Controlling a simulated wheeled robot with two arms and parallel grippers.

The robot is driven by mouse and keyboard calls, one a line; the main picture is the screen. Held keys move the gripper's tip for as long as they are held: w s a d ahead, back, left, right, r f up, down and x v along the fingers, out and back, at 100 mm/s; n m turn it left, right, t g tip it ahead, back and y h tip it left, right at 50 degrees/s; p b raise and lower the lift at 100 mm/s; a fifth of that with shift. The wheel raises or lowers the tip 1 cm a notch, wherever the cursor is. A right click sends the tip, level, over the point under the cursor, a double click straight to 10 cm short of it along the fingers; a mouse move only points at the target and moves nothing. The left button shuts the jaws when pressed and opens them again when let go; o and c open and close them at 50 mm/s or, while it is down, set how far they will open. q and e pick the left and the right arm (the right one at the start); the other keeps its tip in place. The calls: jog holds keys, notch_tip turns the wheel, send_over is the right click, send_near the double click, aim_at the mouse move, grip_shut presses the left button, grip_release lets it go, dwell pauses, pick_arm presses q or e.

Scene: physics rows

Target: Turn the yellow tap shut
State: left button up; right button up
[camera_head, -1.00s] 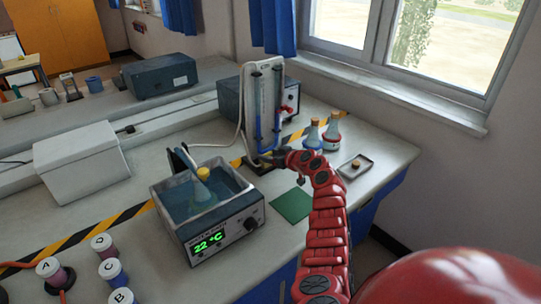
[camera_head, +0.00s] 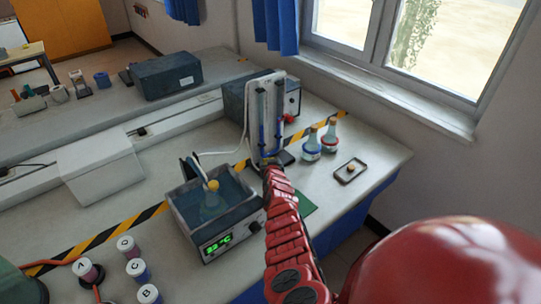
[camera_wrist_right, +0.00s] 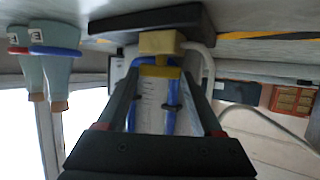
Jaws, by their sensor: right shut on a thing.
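The yellow tap (camera_wrist_right: 160,72) is at the end of the apparatus with clear graduated columns and blue tubing (camera_wrist_right: 152,105) in the right wrist view. My right gripper (camera_wrist_right: 161,68) has its two fingers on either side of the tap and is shut on it. In the head view, the apparatus (camera_head: 262,115) stands on the bench by the window. My right gripper (camera_head: 266,165) is at its foot and largely hides the tap there. My left gripper is not in view.
Two stoppered flasks (camera_head: 312,147) (camera_head: 331,137) and a small dark tray (camera_head: 351,171) stand right of the apparatus. A water bath (camera_head: 240,218) holding a flask is to its left. A green mat (camera_head: 307,205) lies partly behind my right arm.

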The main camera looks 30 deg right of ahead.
jog(key=shift+a+m+g+h+p, duration=0.1)
jog(key=shift+m+g+h+p, duration=0.2)
jog(key=shift+m+h, duration=0.1)
jog(key=shift+w+r, duration=0.1)
jog(key=shift+f, duration=0.2)
jog(key=o, duration=1.4)
jog(key=shift+c, duration=0.2)
jog(key=shift+r, duration=0.1)
